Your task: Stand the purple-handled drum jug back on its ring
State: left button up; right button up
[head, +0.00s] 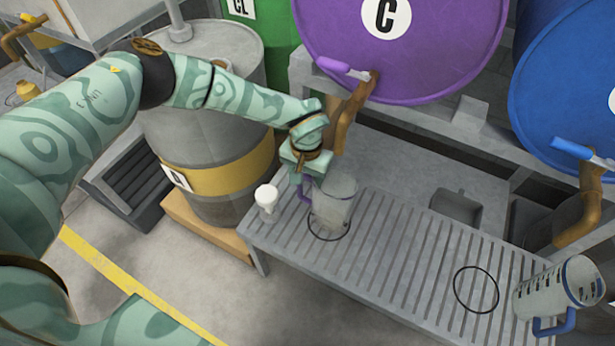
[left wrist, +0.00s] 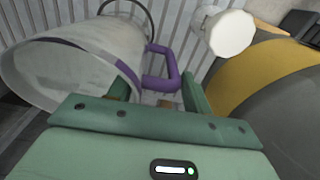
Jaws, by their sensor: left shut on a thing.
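The clear jug (head: 336,195) with the purple handle is over the left end of the slatted grey bench, below the purple drum's tap. It also shows in the left wrist view (left wrist: 95,55), its open mouth toward the camera. A thin dark ring (head: 329,238) lies on the slats around or just under the jug's base; I cannot tell whether the base touches the slats. The ring's edge shows beyond the jug in the left wrist view (left wrist: 148,14). My left gripper (head: 306,182) is shut on the purple handle (left wrist: 160,82). My right gripper is not in view.
A small white-topped container (head: 267,198) stands left of the jug, close to it. The purple drum (head: 430,50) and its brown tap (head: 352,112) are behind. The middle slats are clear.

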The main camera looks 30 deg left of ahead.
pick_arm(q)
jog(key=shift+r, duration=0.15)
jog(key=o, duration=1.4)
jog(key=shift+f, duration=0.2)
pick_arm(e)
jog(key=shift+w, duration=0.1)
pick_arm(q)
jog(key=shift+r, duration=0.45)
notch_tip(320, 180, up, 11)
jog(key=p, duration=0.5)
jog(key=shift+s+d+r, duration=0.1)
jog(key=shift+r, duration=0.1)
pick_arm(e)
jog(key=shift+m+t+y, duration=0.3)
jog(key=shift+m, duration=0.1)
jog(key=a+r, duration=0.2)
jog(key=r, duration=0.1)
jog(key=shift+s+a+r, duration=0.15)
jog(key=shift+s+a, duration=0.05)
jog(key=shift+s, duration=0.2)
